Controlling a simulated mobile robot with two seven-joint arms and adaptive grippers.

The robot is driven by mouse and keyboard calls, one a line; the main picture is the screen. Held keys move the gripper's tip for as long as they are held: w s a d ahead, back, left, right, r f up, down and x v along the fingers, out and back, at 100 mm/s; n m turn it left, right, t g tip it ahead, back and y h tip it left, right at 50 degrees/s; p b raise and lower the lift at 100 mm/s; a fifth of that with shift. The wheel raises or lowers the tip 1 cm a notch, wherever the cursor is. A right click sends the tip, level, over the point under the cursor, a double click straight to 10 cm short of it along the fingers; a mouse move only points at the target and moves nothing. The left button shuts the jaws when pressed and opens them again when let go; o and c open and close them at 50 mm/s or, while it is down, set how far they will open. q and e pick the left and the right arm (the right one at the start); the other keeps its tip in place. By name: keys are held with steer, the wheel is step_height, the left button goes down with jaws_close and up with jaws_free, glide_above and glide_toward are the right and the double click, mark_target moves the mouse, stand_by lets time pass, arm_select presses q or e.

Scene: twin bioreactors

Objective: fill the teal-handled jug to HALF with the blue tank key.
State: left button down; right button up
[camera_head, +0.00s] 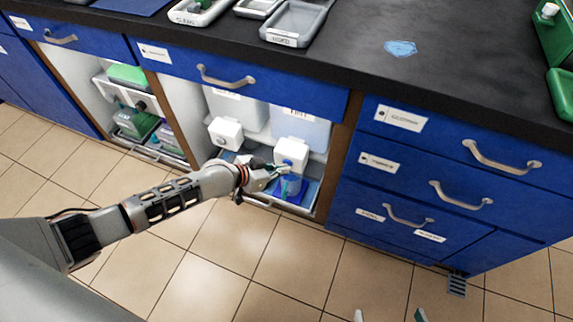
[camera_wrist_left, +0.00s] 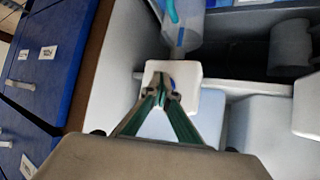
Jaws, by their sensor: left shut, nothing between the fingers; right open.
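The blue tank key (camera_head: 288,162) is on the front of a white tap box (camera_head: 291,153) below the right-hand tank (camera_head: 302,128). My left gripper (camera_head: 282,170) is shut with nothing between its fingers, its tips at the key. In the left wrist view the closed fingertips (camera_wrist_left: 161,92) cover most of the key (camera_wrist_left: 171,83). The clear jug (camera_head: 290,186) stands below the tap; its teal handle (camera_wrist_left: 172,11) shows in the left wrist view. A narrow blue strip shows on or in the jug; its liquid level is unclear. My right gripper (camera_head: 389,316) is open at the bottom edge, its tips apart.
A second tank with a white tap box (camera_head: 225,133) stands to the left in the same open cabinet bay. Blue drawers (camera_head: 430,165) close off the right side. Trays (camera_head: 297,22) lie on the black counter (camera_head: 450,60). The tiled floor (camera_head: 270,265) in front is clear.

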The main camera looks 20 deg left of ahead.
arm_select(q)
steer(key=shift+s+r, duration=0.1)
steer(key=shift+s+p, duration=0.4)
steer(key=shift+s, duration=0.45)
arm_select(e)
steer(key=shift+w+r, duration=0.25)
steer(key=shift+r, duration=0.25)
arm_select(q)
steer(key=s+p, duration=0.2)
steer(key=s, duration=0.3)
steer(key=shift+a, duration=0.1)
arm_select(e)
steer(key=shift+t, duration=0.6)
steer(key=r, duration=0.1)
steer(key=w+r, duration=0.1)
steer(key=r, duration=0.1)
steer(key=w+r, duration=0.1)
steer(key=shift+r, duration=0.25)
